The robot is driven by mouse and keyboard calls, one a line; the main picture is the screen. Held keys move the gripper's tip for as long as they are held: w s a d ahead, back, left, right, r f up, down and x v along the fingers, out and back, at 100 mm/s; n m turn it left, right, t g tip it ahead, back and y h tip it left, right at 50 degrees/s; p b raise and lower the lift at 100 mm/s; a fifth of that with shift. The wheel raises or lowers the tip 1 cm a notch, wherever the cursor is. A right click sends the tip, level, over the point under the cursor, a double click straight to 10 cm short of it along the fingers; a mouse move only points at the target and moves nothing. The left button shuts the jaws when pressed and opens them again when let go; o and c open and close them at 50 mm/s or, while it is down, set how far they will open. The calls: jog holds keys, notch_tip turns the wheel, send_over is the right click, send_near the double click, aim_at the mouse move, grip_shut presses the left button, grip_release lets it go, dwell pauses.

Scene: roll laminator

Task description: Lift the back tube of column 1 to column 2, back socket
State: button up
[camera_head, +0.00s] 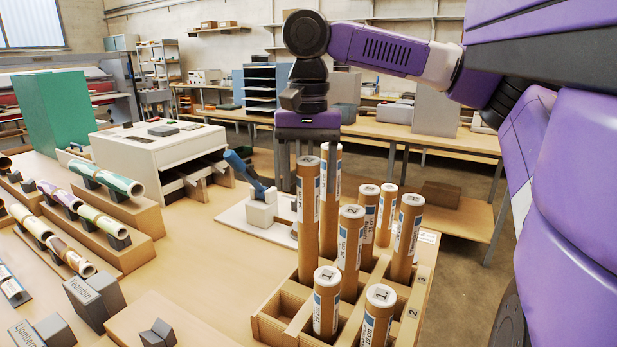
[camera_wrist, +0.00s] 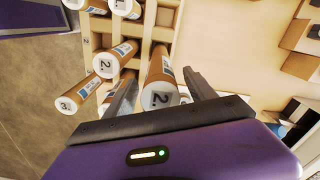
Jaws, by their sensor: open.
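A wooden rack (camera_head: 296,328) holds several brown tubes with white numbered caps. The figures 2 and 3 show on its right edge, but I cannot tell for sure which tubes stand in column 1. My gripper (camera_head: 309,158) is open and points down over the tall tubes at the rack's far left. In the wrist view my gripper (camera_wrist: 160,92) has its fingers on either side of a tube capped 2 (camera_wrist: 158,68), seemingly without gripping it. That tube seems to be the tall left one (camera_head: 307,215) in the head view. Another tall tube (camera_head: 330,205) stands close beside it.
Shorter tubes stand nearby, such as one at the front left (camera_head: 326,305) and one at the right (camera_head: 407,243). Several rack sockets are empty. A white device with a blue lever (camera_head: 262,213) sits behind the rack. Rolls on wooden blocks (camera_head: 110,183) stand at the left.

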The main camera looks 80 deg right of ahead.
jog(key=shift+r, duration=3.9)
